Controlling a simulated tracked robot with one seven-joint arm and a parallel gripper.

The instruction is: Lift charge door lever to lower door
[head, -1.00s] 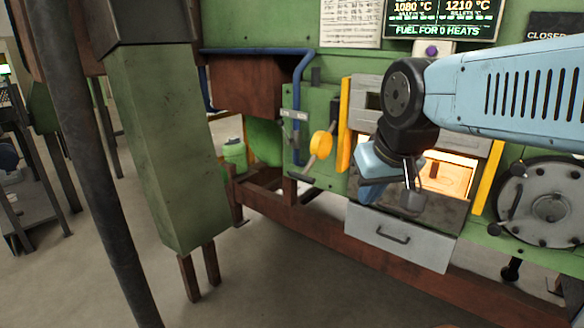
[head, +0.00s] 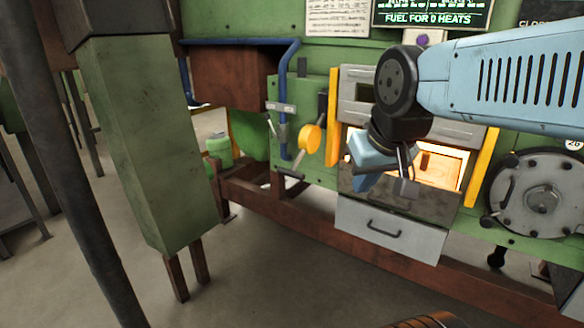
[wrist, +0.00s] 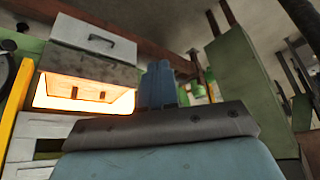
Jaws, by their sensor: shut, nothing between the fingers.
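The lever (head: 291,172) with a round yellow knob (head: 309,138) is on the green furnace front, left of the opening; I take it for the charge door lever. The glowing furnace opening (head: 445,166) is lit behind my arm, and also shows in the wrist view (wrist: 85,94). Grey panels (head: 358,83) sit above it; I cannot tell which is the door. My gripper (head: 358,182) is shut and empty in front of the opening's left side, right of the knob and apart from it in the picture. Its blue fingers (wrist: 158,68) are together in the wrist view.
Yellow upright bars (head: 333,115) flank the opening. A grey drawer front with a handle (head: 388,232) is below. A blue pipe (head: 286,105) runs left of the lever. A green pillar (head: 137,145) stands at left. A round wooden object (head: 425,321) shows at the bottom edge.

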